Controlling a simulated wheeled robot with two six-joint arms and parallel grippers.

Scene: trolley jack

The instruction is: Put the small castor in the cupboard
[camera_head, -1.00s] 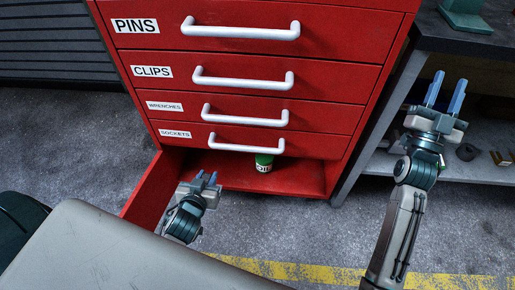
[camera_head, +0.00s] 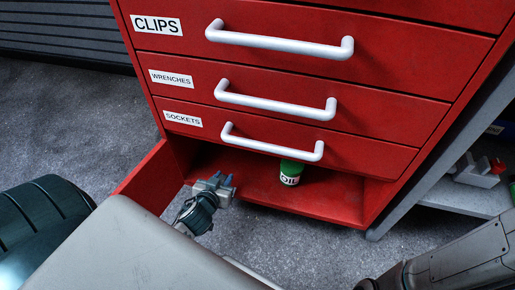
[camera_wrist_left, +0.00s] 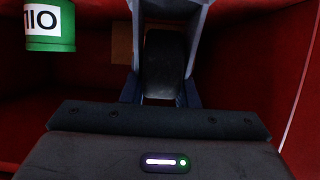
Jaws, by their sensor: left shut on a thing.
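The cupboard (camera_head: 335,195) is the open bottom compartment of the red cabinet, with its door (camera_head: 148,182) swung out on the left. My left gripper (camera_head: 226,181) is at the cupboard's opening, near the door side. In the left wrist view it (camera_wrist_left: 163,95) is shut on the small castor (camera_wrist_left: 164,62), a dark wheel between the fingers. The castor is too small or hidden to make out in the head view. Red walls surround it in the wrist view. I cannot tell whether it touches the cupboard floor. My right gripper is outside the view.
A green oil can (camera_head: 291,173) stands inside the cupboard, right of my left gripper; it also shows in the left wrist view (camera_wrist_left: 49,25). Labelled drawers with white handles (camera_head: 270,145) are above. A grey shelf (camera_head: 470,196) stands at the right.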

